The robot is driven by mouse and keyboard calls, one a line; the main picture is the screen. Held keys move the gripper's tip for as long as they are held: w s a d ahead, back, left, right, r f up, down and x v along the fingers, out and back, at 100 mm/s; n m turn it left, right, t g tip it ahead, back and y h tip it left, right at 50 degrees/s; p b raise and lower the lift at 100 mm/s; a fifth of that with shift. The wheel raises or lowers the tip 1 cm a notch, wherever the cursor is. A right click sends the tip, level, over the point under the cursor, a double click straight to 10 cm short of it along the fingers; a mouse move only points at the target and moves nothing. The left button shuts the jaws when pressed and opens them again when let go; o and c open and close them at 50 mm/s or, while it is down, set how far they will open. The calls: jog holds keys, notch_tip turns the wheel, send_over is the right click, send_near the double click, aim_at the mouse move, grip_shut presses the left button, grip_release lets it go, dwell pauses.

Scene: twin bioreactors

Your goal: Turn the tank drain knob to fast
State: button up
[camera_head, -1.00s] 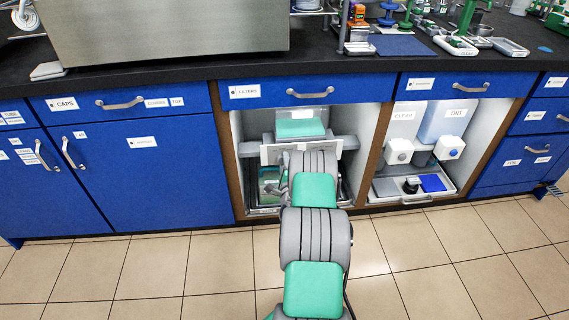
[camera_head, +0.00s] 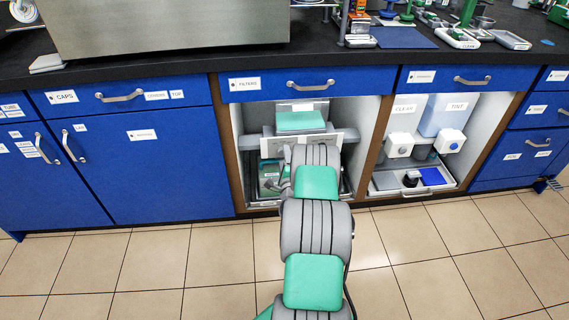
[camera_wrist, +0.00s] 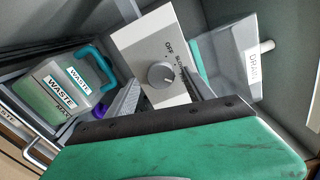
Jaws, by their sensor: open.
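In the wrist view a round grey knob (camera_wrist: 161,75) sits on a light panel (camera_wrist: 140,40) with the printed words OFF and what looks like SLOW. The knob's exact setting is too small to tell. My gripper (camera_wrist: 158,96) is open, its two fingers reaching toward the panel on either side of the knob's lower part. I cannot tell whether they touch it. In the head view my arm reaches into the open middle cabinet and hides the knob and my gripper.
A WASTE container (camera_wrist: 62,92) with a teal handle stands left of the panel. A clear part labelled DRAIN (camera_wrist: 250,65) is to its right. The cabinet's side walls are close by. Two jugs labelled CLEAR (camera_head: 404,115) and TINT (camera_head: 450,115) stand in the right cabinet.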

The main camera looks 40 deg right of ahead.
jog(key=v, duration=0.6)
jog(key=shift+s, duration=0.2)
jog(key=shift+a+r, duration=0.1)
